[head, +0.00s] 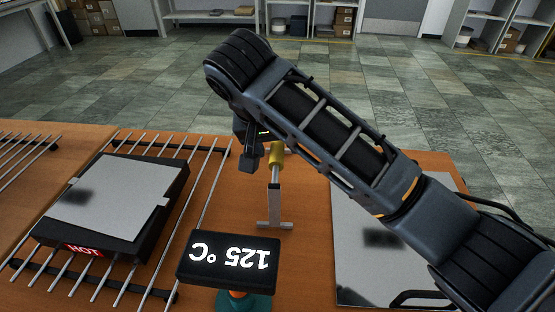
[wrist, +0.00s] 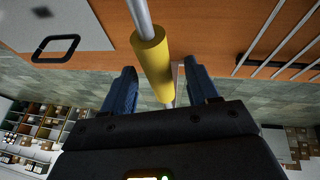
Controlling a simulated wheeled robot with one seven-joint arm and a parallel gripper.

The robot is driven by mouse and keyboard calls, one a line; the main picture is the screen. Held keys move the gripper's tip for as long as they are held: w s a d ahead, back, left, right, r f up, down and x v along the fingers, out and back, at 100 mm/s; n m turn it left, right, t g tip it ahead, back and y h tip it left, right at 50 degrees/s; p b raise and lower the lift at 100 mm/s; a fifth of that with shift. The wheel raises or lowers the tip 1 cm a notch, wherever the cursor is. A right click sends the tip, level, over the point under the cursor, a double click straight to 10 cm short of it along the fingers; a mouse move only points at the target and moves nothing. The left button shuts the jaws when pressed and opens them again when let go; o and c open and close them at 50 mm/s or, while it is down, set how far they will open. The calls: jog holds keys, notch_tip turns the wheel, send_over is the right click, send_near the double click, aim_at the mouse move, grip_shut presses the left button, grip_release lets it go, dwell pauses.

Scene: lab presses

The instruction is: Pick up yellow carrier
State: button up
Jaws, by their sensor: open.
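The yellow carrier shows as a yellow cylinder (head: 277,154) on a metal rod, at the top of a small metal stand (head: 275,205) on the table. In the wrist view the yellow cylinder (wrist: 153,58) lies lengthwise between the two fingers of my gripper (wrist: 161,76). The fingers are apart, with a visible gap on each side of it. In the head view my gripper (head: 252,150) is just left of the yellow cylinder, partly hidden by my arm. I cannot tell whether a finger touches it.
A hot plate (head: 105,195) marked HOT sits on a metal rack at left. A display (head: 228,258) reading 125 °C, upside down, stands in front. A flat grey plate (head: 365,265) with a black handle lies at right under my arm. Shelves (head: 310,18) stand far behind.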

jog(key=shift+x, duration=0.95)
grip_shut()
jog(key=shift+r, duration=0.1)
